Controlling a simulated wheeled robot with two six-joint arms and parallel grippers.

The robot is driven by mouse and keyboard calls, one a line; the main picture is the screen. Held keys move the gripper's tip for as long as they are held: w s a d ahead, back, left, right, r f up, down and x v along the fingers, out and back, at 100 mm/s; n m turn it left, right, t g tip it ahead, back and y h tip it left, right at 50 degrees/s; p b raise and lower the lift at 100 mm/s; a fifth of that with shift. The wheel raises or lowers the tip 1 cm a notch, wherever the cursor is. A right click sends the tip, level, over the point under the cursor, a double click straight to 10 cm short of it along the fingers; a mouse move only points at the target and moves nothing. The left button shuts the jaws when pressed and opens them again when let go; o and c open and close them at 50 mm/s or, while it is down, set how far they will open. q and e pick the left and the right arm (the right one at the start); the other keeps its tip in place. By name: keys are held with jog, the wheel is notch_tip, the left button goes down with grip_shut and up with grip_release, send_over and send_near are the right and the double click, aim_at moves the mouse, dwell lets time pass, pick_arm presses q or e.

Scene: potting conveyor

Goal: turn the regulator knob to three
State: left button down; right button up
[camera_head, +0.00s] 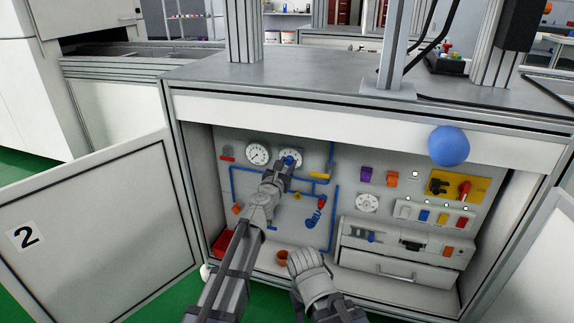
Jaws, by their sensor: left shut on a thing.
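The blue regulator knob (289,160) sits on the back panel of the open cabinet, in front of the right one of two round gauges. My left gripper (285,167) reaches in from the lower left and is shut on the knob, partly hiding it and the gauge (293,152) behind. The knob's scale and setting cannot be read from here. My right arm ends low at the cabinet's front, where a grey ribbed part (309,272) shows; its fingertips cannot be made out.
Another gauge (257,153) is just left of the knob. A white dial (367,203), a yellow switch plate (470,199) and a drawer (400,269) are right. A blue ball (448,146) shows before the cabinet's top edge. The left door (100,225) stands open.

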pick_arm(q)
jog(key=shift+m, duration=0.3)
jog(key=m, duration=0.3)
jog(key=shift+m, duration=0.3)
jog(key=m, duration=0.4)
jog(key=shift+m, duration=0.3)
jog(key=m, duration=0.4)
jog(key=shift+m, duration=2.4)
jog(key=c, duration=0.6)
grip_release()
